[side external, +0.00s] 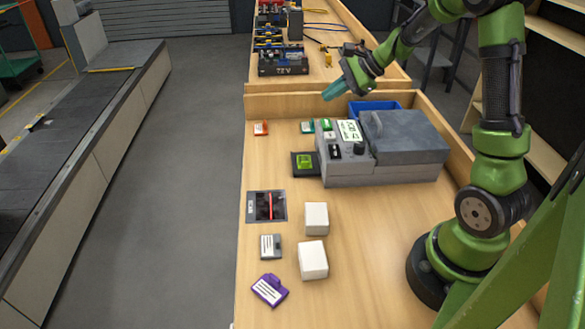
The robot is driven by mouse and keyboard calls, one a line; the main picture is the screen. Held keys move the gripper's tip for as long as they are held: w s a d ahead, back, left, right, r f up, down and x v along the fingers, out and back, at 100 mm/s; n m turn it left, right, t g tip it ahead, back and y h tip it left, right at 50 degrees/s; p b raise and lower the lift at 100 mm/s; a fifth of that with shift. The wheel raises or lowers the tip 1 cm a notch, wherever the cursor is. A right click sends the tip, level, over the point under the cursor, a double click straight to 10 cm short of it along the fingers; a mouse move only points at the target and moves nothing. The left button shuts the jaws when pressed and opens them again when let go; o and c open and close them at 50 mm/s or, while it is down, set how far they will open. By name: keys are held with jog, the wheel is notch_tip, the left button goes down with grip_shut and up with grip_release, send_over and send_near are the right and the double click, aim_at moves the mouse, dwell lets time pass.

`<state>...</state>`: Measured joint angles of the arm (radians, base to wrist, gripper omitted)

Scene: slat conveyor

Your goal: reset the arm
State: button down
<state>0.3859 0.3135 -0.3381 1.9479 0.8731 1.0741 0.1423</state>
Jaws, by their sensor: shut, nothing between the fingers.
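My gripper (335,88) is at the top middle of the side external view, at the end of my green arm. Its teal fingers are shut and empty, pointing down and to the left. It appears raised near the wooden board at the bench's far end, left of a blue bin (375,106). It touches nothing that I can make out. My arm bends up from its base at the right side of the bench (375,235) and reaches back over the grey machine (405,135).
A bright green block (305,161) sits on a black pad. A dark panel (266,206), two white cubes (316,217) (313,260), a grey labelled piece (270,247), a purple one (270,290) and a red one (261,128) lie on the bench. A conveyor (60,150) stands left.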

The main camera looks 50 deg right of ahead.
dwell(0.5)
jog(key=shift+s+a+f+n+g, duration=0.3)
jog(key=shift+s+f, duration=0.1)
jog(key=shift+s, duration=0.1)
jog(key=shift+s+a+f+n+g, duration=0.2)
jog(key=shift+s+a+f+n, duration=0.1)
jog(key=shift+s+f, duration=0.15)
jog(key=s+a+r+n+h, duration=0.1)
jog(key=s+a+r+n, duration=0.4)
jog(key=s+a+n, duration=0.3)
jog(key=s+a+r+n+h, duration=0.1)
jog(key=s+a+r+n, duration=0.4)
jog(key=s+a+n, duration=0.3)
jog(key=a, duration=0.3)
jog(key=shift+s+a, duration=0.15)
jog(key=shift+s, duration=0.25)
